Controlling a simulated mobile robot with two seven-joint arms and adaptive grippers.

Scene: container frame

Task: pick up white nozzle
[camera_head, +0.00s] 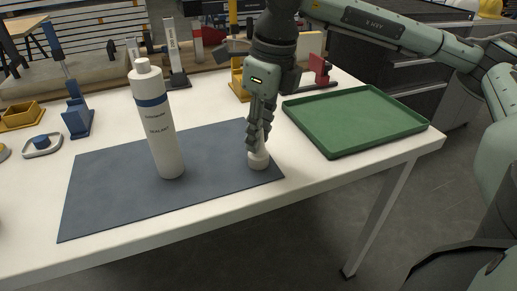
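The white nozzle (258,160) stands on the right part of the dark blue mat (110,205). My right gripper (258,140) points straight down over it, with its fingers around or just above the nozzle's upper part. The fingers look close together, but they hide the nozzle's top, so I cannot tell whether they grip it. A white sealant bottle (157,125) with a blue band stands upright on the mat, left of the gripper. My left gripper is not in view.
A green tray (357,118), empty, lies right of the mat on the white table (215,205). Yellow bins (20,116), a blue stand (77,118) and a grey dish with a blue piece (41,145) are at the left. Clamps and tools line the back.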

